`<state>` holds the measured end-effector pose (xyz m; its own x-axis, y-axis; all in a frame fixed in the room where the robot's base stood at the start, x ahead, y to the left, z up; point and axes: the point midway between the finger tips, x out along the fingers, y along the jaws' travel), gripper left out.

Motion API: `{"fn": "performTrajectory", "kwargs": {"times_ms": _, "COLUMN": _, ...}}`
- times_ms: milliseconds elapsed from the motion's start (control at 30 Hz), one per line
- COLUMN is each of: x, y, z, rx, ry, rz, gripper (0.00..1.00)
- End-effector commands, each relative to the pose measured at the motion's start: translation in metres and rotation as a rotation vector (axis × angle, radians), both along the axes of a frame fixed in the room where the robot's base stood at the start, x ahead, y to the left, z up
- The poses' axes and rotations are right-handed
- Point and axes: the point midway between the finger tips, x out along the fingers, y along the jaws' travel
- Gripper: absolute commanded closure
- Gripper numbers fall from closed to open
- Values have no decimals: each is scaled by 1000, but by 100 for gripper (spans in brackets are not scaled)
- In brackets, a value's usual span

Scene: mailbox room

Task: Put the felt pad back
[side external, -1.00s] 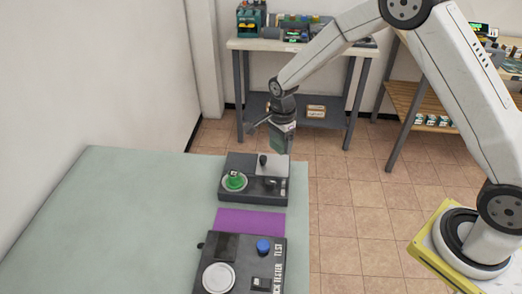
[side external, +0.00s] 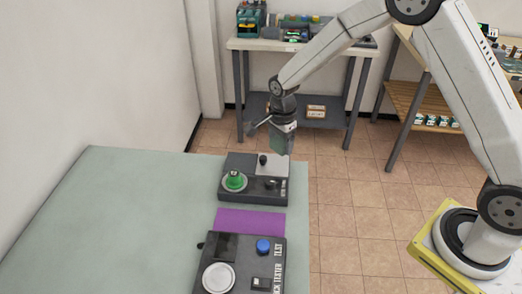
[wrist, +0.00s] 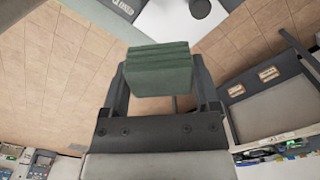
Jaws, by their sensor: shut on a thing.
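The felt pad is a green, layered-looking block (wrist: 158,70). It is held between the two fingers of my gripper (wrist: 162,84). In the side view the pad (side external: 281,143) hangs below my gripper (side external: 282,132), by the far edge of a dark device (side external: 238,162) on the table. From this angle I cannot tell the gap between pad and device. The device has a pale plate (side external: 273,166), a black knob (side external: 262,160) and a green rounded part (side external: 234,180) on a light ring.
A purple mat (side external: 250,221) lies in front of the device. A second dark device marked TEST (side external: 240,266), with a blue button (side external: 263,246) and a round white dish (side external: 219,278), stands nearer. The left of the pale green table (side external: 110,220) is clear.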

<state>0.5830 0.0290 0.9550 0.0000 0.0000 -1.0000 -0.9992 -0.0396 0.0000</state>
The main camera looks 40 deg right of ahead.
Motion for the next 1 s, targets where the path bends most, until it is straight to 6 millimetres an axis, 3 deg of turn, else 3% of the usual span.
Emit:
{"fn": "performTrajectory", "kwargs": {"times_ms": 267, "x": -40, "y": 31, "z": 3, "rx": 0, "ry": 1, "rz": 149, "gripper": 76}}
{"fn": "performTrajectory", "kwargs": {"times_ms": 600, "x": -114, "y": 66, "z": 7, "rx": -1, "ry": 0, "rz": 394, "gripper": 76}}
{"fn": "performTrajectory", "kwargs": {"times_ms": 1000, "x": -202, "y": 82, "z": 9, "rx": -1, "ry": 0, "rz": 661, "gripper": 76}}
